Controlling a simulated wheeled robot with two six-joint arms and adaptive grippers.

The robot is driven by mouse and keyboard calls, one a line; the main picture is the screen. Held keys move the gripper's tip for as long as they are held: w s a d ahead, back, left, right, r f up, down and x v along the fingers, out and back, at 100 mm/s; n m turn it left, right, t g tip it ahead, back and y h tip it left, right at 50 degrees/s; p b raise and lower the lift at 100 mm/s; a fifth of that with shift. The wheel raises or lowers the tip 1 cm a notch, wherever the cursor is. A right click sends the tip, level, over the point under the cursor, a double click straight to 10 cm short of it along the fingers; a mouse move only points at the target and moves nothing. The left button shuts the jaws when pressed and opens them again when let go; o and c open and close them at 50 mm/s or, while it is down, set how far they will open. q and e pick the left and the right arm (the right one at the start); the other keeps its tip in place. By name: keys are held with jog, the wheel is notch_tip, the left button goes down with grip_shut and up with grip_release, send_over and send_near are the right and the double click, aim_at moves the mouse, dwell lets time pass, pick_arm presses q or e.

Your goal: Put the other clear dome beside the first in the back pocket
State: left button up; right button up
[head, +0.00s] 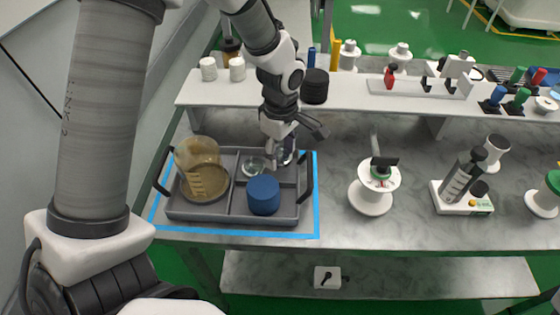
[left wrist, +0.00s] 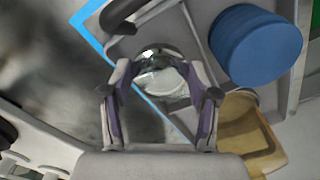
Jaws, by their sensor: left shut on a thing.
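A grey tray (head: 225,215) with pockets stands on the bench inside a blue tape outline. One clear dome (head: 252,166) sits in the back pocket, towards its left side. My left gripper (head: 283,152) is over the right part of that back pocket, shut on the other clear dome (head: 285,157). The held dome also shows between the fingertips in the left wrist view (left wrist: 160,72). I cannot tell whether it touches the pocket floor. The fingers partly hide it in the head view. My right gripper is not in view.
A blue cylinder (head: 263,195) stands in the pocket in front. A tan round piece with a clear vessel (head: 200,170) fills the left pocket. Black handles rise at both tray ends. A white shelf (head: 350,88) with small items runs behind. A white spool (head: 371,190) stands to the right.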

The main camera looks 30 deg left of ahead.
aim_at(281, 171)
pick_arm(q)
notch_tip(281, 171, down, 4)
jog(key=shift+w+f, duration=0.1)
jog(key=shift+w, duration=0.05)
jog(key=shift+f, duration=0.15)
jog(key=o, duration=1)
